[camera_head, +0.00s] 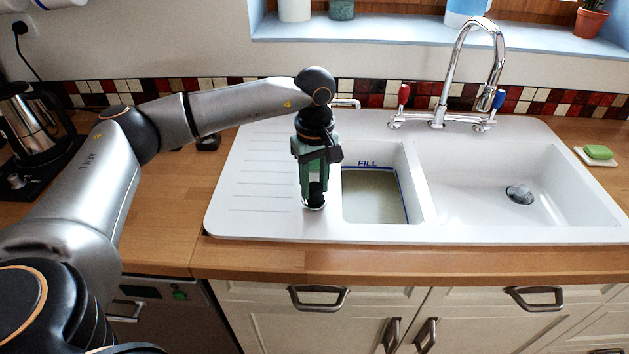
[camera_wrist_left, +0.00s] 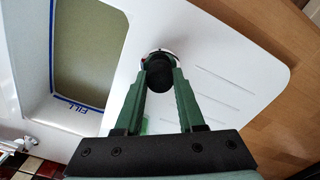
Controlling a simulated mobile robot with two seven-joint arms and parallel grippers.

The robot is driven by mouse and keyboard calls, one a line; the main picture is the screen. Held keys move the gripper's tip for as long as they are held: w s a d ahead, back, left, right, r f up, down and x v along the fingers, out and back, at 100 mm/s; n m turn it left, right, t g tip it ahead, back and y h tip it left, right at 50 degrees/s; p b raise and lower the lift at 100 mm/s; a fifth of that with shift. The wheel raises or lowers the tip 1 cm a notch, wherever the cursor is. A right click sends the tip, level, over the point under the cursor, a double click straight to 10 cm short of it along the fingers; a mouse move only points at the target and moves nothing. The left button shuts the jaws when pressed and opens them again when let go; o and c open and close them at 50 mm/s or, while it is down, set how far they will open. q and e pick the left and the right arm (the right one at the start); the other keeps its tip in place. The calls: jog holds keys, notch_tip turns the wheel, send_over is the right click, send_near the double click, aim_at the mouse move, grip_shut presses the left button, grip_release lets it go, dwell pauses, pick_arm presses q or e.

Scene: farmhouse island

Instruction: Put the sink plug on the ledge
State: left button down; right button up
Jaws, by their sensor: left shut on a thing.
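The sink plug (camera_head: 315,204) has a black knob and a pale, shiny rim. My left gripper (camera_head: 314,183), with green fingers, points down and is shut on the plug's knob. In the left wrist view the plug (camera_wrist_left: 158,73) sits between the two fingertips. The plug is over the white draining surface (camera_head: 257,180), just left of the small sink bowl; I cannot tell whether it touches. A pale blue window ledge (camera_head: 400,36) runs along the back wall. My right gripper is not in view.
The small bowl (camera_head: 408,180) has a blue line marked FILL. The large bowl (camera_head: 480,185) has a drain strainer (camera_head: 519,194). A chrome tap (camera_head: 470,75) rises behind. Green soap (camera_head: 598,152) lies at right, a kettle (camera_head: 35,125) stands at left. The ribbed drainer is clear.

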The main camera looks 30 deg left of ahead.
aim_at(315, 186)
pick_arm(q)
jog(key=shift+f, duration=0.25)
jog(key=c, duration=0.5)
grip_release()
jog(key=shift+r, duration=0.15)
notch_tip(315, 186, up, 12)
jog(key=shift+r+b, duration=0.1)
jog(key=shift+b, duration=0.45)
